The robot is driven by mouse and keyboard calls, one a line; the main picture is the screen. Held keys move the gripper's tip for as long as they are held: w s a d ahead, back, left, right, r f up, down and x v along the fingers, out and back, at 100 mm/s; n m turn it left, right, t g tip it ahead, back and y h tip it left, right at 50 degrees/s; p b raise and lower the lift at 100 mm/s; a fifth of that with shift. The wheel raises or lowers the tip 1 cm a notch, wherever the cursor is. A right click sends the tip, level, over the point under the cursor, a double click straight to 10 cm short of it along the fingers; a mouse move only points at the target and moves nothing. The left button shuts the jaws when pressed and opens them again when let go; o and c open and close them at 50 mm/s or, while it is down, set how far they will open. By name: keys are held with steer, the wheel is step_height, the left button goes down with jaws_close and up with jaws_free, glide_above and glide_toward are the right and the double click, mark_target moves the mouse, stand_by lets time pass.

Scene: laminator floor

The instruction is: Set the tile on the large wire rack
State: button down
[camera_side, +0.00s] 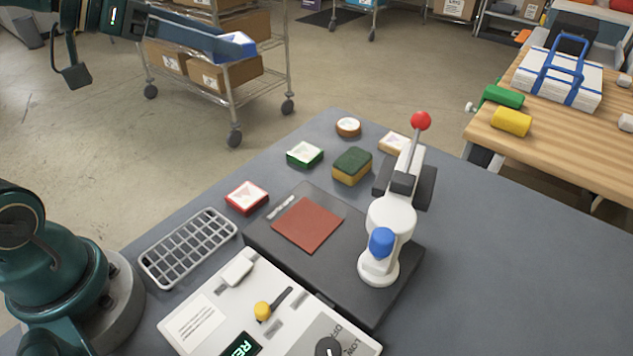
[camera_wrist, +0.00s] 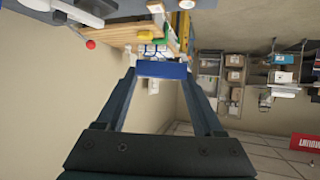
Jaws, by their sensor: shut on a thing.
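The blue tile (camera_side: 238,46), with a pale face, is held at the tips of my gripper (camera_side: 222,43) at the upper left of the side view, high above the floor and away from the table. In the wrist view the blue tile (camera_wrist: 162,70) spans the gap between the two fingers of my gripper (camera_wrist: 162,72), which are shut on it. The wire rack (camera_side: 188,247), a grey grid, lies empty on the left part of the grey table in the side view. Only one such rack shows there, and my gripper is well above and beyond it.
A red tile (camera_side: 247,197), a green tile (camera_side: 304,154), a round tan piece (camera_side: 348,127) and a sponge (camera_side: 351,166) lie on the grey table (camera_side: 470,270). A white lever press (camera_side: 391,215) with a red knob stands tall. A control box (camera_side: 240,310) sits in front.

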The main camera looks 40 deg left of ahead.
steer(key=s+d+f+m+g+h, duration=0.2)
steer(key=s+f+m+g+h, duration=0.2)
steer(key=f+m+g+h, duration=0.25)
steer(key=m, duration=0.3)
glide_above(193, 229)
steer(key=shift+f, duration=8.35)
steer(key=shift+f+h, duration=0.25)
steer(key=shift+f, duration=0.3)
jaws_free()
steer(key=shift+a, duration=0.15)
